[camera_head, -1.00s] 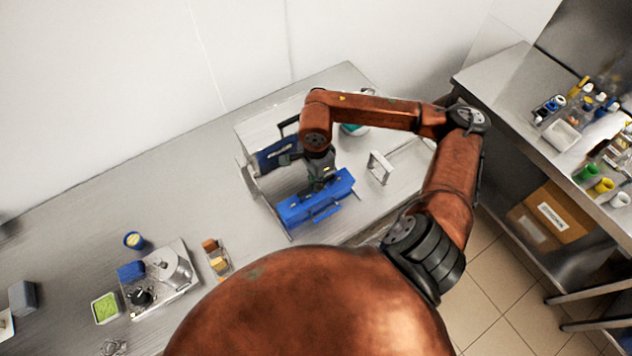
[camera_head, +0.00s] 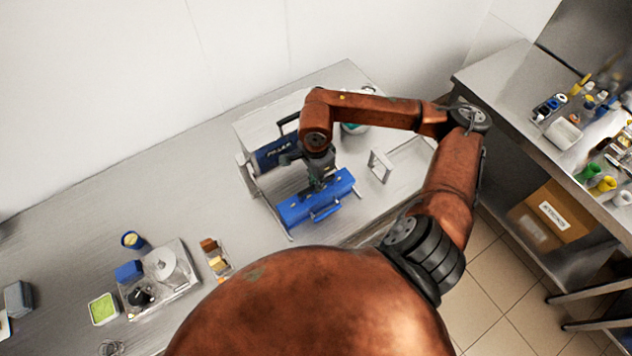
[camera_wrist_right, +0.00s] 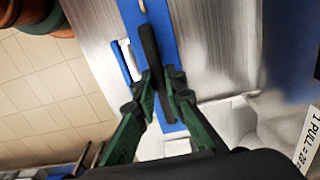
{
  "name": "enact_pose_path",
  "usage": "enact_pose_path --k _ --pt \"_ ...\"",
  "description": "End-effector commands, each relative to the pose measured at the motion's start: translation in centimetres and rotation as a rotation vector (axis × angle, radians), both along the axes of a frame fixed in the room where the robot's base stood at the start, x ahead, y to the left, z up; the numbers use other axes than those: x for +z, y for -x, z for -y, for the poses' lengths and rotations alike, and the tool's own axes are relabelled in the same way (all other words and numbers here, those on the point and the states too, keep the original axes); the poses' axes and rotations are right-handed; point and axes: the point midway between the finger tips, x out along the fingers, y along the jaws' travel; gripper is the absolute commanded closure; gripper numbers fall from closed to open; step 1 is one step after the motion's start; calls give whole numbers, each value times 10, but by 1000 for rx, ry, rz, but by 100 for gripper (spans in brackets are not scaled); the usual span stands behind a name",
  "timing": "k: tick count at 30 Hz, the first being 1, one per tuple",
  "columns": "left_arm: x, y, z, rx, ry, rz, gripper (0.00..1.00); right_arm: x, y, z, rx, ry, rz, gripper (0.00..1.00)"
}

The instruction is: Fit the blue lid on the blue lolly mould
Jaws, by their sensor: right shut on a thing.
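A long blue piece (camera_head: 316,201), where the blue lolly mould and lid appear as one block, sits on the metal bench below my right gripper (camera_head: 318,183). A blue side handle (camera_head: 326,212) shows along its near side. In the right wrist view, the green fingers of my right gripper (camera_wrist_right: 166,88) are shut on a dark bar (camera_wrist_right: 149,48) lying over a blue strip (camera_wrist_right: 163,22). I take the bar to be the blue lid's grip. I cannot tell whether the lid is seated or held just above the mould. My left gripper is out of view.
A metal machine with a dark blue front (camera_head: 277,152) stands behind the blue piece. A small metal frame (camera_head: 380,165) stands to its right.

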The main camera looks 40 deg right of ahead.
Motion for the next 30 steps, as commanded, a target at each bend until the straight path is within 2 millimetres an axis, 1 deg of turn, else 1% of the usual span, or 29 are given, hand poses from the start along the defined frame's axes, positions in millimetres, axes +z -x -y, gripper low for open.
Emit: enact_pose_path --k 13,30 --pt "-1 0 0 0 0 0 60 0 0 0 0 0 1 100" --pt "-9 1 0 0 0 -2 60 -3 0 0 0 0 1 100"
